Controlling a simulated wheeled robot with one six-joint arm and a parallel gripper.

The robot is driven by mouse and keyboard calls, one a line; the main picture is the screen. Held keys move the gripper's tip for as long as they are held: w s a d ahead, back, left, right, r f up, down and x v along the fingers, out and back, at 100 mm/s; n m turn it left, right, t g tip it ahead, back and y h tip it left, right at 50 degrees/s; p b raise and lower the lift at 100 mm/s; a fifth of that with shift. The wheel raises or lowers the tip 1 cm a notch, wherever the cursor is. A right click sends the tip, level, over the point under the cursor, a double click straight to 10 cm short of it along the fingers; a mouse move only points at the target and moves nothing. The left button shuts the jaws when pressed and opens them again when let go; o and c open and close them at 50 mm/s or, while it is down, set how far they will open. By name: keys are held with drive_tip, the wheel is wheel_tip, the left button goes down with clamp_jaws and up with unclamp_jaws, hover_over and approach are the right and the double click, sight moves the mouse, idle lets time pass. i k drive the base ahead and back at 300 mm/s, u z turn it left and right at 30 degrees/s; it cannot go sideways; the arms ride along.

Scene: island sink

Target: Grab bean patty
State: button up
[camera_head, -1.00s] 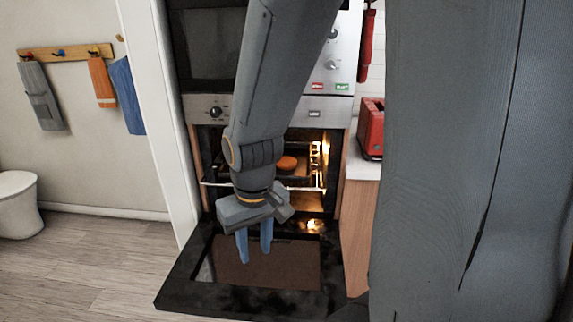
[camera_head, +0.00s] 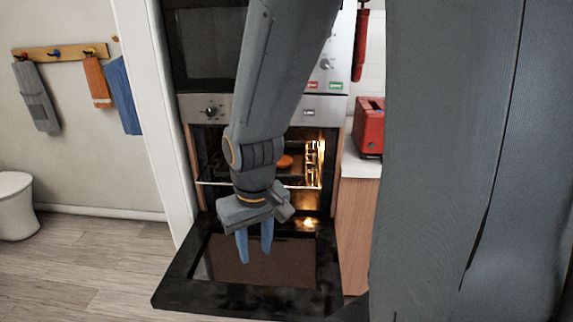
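A round orange-brown patty (camera_head: 285,161) lies on a dark tray inside the lit, open oven (camera_head: 309,180). My arm hides part of the oven's inside. My gripper (camera_head: 254,262) hangs in front of the oven, pointing down above the lowered oven door (camera_head: 185,290). Its two blue fingers are apart with nothing between them. The patty is behind my gripper, higher in the picture and a little to the right.
A wire rack edge crosses the oven opening. A red toaster (camera_head: 369,128) stands on the white counter (camera_head: 358,168) to the right. A wooden cabinet side (camera_head: 358,235) borders the oven door. Free floor (camera_head: 90,260) lies to the left.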

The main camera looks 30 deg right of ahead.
sight(285, 162)
drive_tip(key=z, duration=0.55)
drive_tip(key=k, duration=1.2)
drive_tip(key=z, duration=0.05)
drive_tip(key=i, duration=0.35)
drive_tip(key=u, duration=0.8)
drive_tip(key=i, duration=1.35)
drive_tip(key=z, duration=0.85)
drive_tip(key=i, duration=0.25)
drive_tip(key=z, duration=0.15)
